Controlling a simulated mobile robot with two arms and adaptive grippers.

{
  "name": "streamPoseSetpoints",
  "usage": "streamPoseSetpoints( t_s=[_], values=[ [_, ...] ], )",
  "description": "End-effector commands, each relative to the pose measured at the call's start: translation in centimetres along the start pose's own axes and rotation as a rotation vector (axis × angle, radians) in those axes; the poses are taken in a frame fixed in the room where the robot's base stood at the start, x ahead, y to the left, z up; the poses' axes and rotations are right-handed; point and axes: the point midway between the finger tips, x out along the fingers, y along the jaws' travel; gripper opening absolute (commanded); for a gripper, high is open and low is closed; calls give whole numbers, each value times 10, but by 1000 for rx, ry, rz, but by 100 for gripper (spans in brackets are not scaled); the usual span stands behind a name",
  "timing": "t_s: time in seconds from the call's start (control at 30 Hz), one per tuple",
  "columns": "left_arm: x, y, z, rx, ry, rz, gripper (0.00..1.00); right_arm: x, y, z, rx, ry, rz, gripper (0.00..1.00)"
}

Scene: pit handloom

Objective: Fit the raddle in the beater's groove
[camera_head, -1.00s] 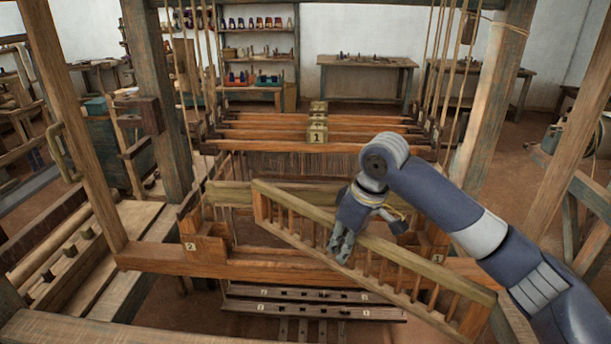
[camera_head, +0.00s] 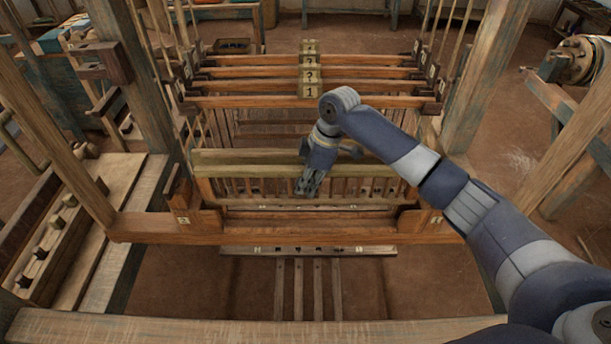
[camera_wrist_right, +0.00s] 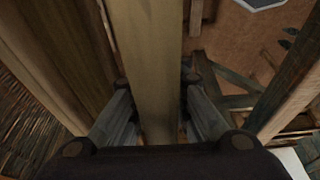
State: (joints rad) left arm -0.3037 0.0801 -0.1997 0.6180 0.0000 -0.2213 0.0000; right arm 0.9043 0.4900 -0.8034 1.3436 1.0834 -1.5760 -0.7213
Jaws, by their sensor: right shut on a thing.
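The raddle (camera_head: 250,171) is a long wooden bar with a row of upright pegs below it. It lies level across the loom, close in front of the beater's upper bar. The beater (camera_head: 300,232) is the wide wooden frame with a heavy lower beam and blocks at its ends. The raddle's pegs reach down close above that beam; I cannot tell whether its lower edge is in the groove. My right gripper (camera_head: 308,186) is shut on the raddle near its middle, from above. In the right wrist view the raddle's bar (camera_wrist_right: 148,70) runs between the fingers. My left gripper is out of view.
Shafts with numbered tags (camera_head: 310,74) hang behind the beater. A lettered board (camera_head: 300,250) and slats (camera_head: 298,290) lie low in front. The loom's front beam (camera_head: 200,328) crosses the bottom. Posts stand on both sides, with a bench (camera_head: 90,230) at the left.

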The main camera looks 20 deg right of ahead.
Motion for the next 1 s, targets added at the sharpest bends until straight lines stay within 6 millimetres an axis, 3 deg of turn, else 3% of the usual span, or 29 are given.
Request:
streamPoseSetpoints(
  t_s=[0.1, 0.23, 0.6, 1.0],
  values=[
    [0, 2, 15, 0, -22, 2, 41, 7, 0, 1, 0, 2, 1, 0],
    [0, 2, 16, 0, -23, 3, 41, 16, 0, 4, 0, 1, 2, 0],
    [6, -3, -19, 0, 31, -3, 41, 41, 0, 11, 1, 1, 2, 0],
    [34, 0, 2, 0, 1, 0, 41, 69, 1, 19, 0, 1, 3, 0]
  ],
)
